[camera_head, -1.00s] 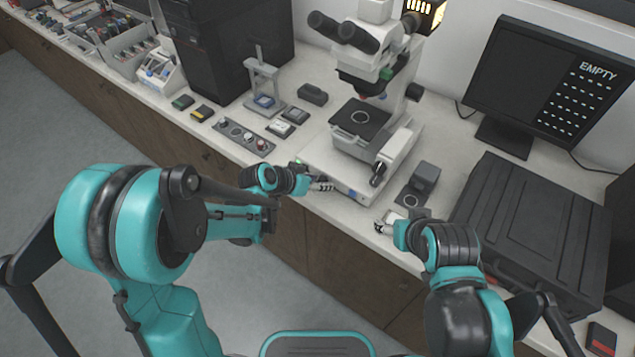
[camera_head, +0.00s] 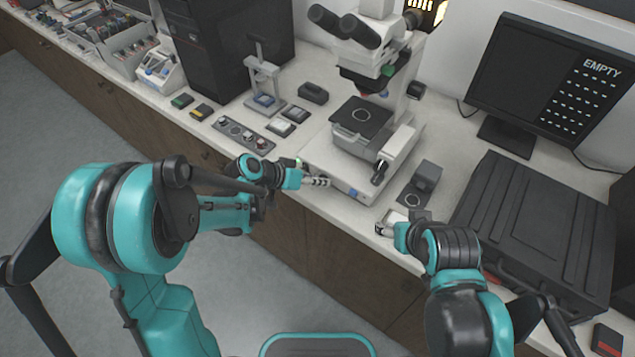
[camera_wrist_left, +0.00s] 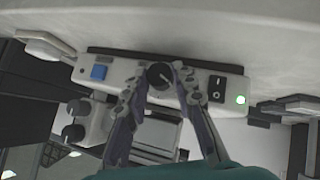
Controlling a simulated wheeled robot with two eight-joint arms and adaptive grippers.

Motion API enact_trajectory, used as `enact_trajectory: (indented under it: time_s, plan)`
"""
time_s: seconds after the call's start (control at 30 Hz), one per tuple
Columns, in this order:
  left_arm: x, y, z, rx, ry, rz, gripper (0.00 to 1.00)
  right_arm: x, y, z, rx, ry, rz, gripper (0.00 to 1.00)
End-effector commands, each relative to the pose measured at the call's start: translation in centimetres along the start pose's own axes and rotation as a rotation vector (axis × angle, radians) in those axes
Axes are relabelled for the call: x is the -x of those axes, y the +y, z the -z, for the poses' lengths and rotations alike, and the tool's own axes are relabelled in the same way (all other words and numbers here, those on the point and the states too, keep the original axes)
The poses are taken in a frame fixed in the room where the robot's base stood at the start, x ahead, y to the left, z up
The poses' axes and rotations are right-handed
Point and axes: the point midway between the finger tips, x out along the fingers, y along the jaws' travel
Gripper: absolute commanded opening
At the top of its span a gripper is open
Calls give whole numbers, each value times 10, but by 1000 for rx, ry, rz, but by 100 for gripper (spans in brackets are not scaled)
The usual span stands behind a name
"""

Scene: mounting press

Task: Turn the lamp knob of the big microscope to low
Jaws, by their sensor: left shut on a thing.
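The big microscope (camera_head: 366,115) stands on the white counter, and its base front faces me. In the left wrist view the front panel appears upside down, with the dark round lamp knob (camera_wrist_left: 158,75) near its middle. My left gripper (camera_head: 326,182) is at that panel in the head view. In the left wrist view its two fingers (camera_wrist_left: 158,82) are closed on the knob, one on each side. The head view hides the knob behind the fingers. My right gripper (camera_head: 380,229) is near the counter edge, right of the microscope base, too small to judge.
The panel also has a blue button (camera_wrist_left: 98,72), a black rocker switch (camera_wrist_left: 217,88) and a lit green lamp (camera_wrist_left: 240,100). A knob strip (camera_head: 243,134) lies left of the microscope. A black case (camera_head: 535,225) and a monitor (camera_head: 540,85) stand to the right.

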Motion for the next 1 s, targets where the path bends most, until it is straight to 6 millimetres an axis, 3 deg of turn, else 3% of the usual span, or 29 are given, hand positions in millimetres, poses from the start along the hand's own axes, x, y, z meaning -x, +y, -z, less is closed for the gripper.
enact_trajectory:
  time_s: [0.6, 1.0]
  plan:
    - [-5, -12, -4, 410, 19, -411, 0, -46, 0, -33, 0, 0, 0, 64]
    - [-5, -13, -5, 620, 26, -624, 0, -54, 0, -38, 0, 0, 0, 64]
